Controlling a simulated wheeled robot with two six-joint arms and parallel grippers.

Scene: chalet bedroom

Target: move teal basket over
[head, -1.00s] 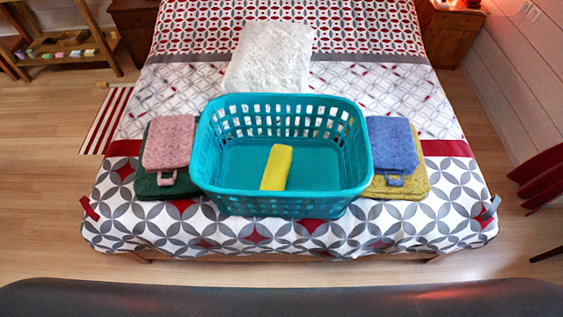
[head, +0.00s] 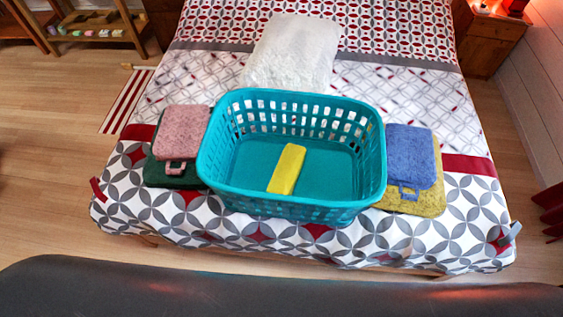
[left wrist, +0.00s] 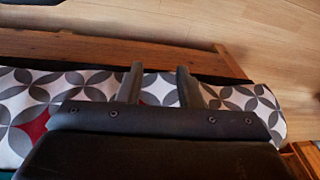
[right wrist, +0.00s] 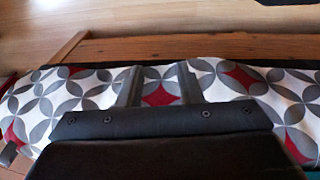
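The teal basket (head: 290,200) stands upright near the foot of the bed, with slotted walls and an open top. A folded yellow cloth (head: 287,169) lies on its floor. Neither gripper shows in the head view. In the left wrist view my left gripper (left wrist: 160,75) has its two fingers apart with nothing between them, over the patterned bedspread. In the right wrist view my right gripper (right wrist: 160,75) also has its fingers apart and empty, over the bedspread. Neither gripper touches the basket in these views.
Left of the basket a pink folded towel (head: 181,132) lies on a dark green one (head: 168,175). To its right a blue one (head: 410,155) lies on a yellow one (head: 425,203). A white folded blanket (head: 292,52) lies behind. The bedspread (head: 300,240) is bare in front.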

